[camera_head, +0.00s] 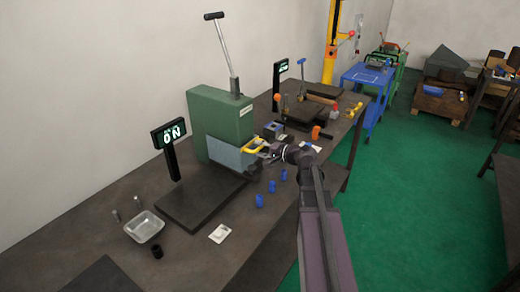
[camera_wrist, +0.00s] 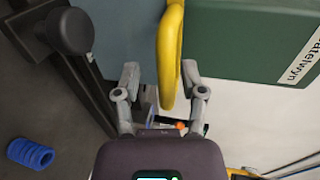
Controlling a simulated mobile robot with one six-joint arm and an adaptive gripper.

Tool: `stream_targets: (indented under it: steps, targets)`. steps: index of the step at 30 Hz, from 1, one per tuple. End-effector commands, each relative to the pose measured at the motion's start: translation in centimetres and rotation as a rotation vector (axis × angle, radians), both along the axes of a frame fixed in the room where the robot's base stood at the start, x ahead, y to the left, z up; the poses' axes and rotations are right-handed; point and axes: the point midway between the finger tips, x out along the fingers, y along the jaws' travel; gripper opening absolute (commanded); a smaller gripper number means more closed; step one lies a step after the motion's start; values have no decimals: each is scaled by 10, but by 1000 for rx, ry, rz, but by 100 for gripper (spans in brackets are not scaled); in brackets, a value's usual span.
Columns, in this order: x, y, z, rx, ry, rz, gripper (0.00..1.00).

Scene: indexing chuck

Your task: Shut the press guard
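The press (camera_head: 218,118) is a green body with a long black-knobbed lever (camera_head: 224,45), standing on a dark base plate (camera_head: 182,207). Its guard (camera_head: 228,156) is a grey-blue panel low on the press, with a yellow bar handle (camera_head: 254,145) at its right. In the wrist view the yellow handle (camera_wrist: 170,55) reaches down between my fingers, nearer the right one. My gripper (camera_wrist: 160,75) is open around the handle, with a gap on the left side. In the head view my gripper (camera_head: 270,156) is at the handle, and contact cannot be told.
A metal tray (camera_head: 144,227), a white pad (camera_head: 220,233) and several blue rings (camera_head: 260,201) lie on the bench. A dark post with a round knob (camera_wrist: 70,31) is left of my fingers in the wrist view.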

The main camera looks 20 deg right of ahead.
Motion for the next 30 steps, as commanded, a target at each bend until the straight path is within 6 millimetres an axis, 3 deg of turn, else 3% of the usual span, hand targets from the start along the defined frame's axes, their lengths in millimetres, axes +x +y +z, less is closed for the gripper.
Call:
stream_targets:
  steps: [14,30]
  targets:
    - [1,0,8,2,-2,-1,54]
    - [1,0,50,4,-2,-1,54]
